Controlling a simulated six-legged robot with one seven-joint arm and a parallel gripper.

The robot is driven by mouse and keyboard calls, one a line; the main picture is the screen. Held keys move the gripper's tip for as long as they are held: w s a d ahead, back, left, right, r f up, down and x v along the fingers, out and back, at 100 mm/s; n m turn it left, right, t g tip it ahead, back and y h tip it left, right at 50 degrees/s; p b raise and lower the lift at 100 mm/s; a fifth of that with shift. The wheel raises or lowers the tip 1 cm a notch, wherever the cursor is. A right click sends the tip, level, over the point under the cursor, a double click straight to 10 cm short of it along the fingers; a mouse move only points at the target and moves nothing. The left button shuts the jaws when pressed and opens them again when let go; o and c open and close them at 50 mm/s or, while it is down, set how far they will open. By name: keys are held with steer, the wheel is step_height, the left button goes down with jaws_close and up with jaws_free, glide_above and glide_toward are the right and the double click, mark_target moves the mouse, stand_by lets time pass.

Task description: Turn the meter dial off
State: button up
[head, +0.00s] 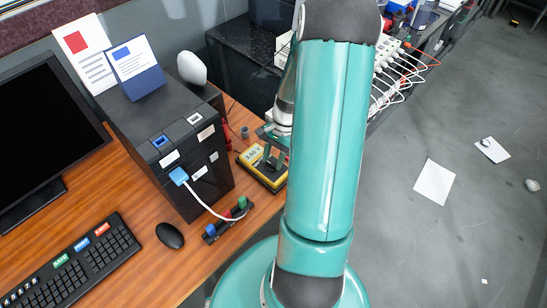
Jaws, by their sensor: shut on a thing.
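The yellow meter (274,183) lies on the wooden desk, right of the black box, with its lit display (254,153) at the upper left. My gripper (269,158) is over the meter, its fingers pointing down at the meter's face. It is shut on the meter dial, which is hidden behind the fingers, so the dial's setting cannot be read. My teal arm covers the area just right of the meter.
A small rack with coloured pieces (228,222) sits in front. A mouse (170,235), keyboard (75,260) and monitor (45,140) are at the left. White cables run behind my arm.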

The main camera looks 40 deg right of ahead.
steer(key=n, duration=0.1)
steer(key=n+g, duration=0.1)
steer(key=n, duration=0.2)
steer(key=shift+w+h, duration=0.25)
steer(key=shift+h, duration=0.05)
steer(key=shift+w+a+n+g+h, duration=0.15)
steer(key=shift+n+g, duration=0.25)
steer(key=shift+n, duration=0.4)
steer(key=shift+s+n+g+h, duration=0.15)
steer(key=shift+n+g, duration=0.25)
steer(key=shift+n, duration=0.4)
steer(key=shift+w, duration=0.1)
steer(key=o, duration=1)
steer(key=v, duration=1.3)
steer(key=shift+r, duration=0.45)
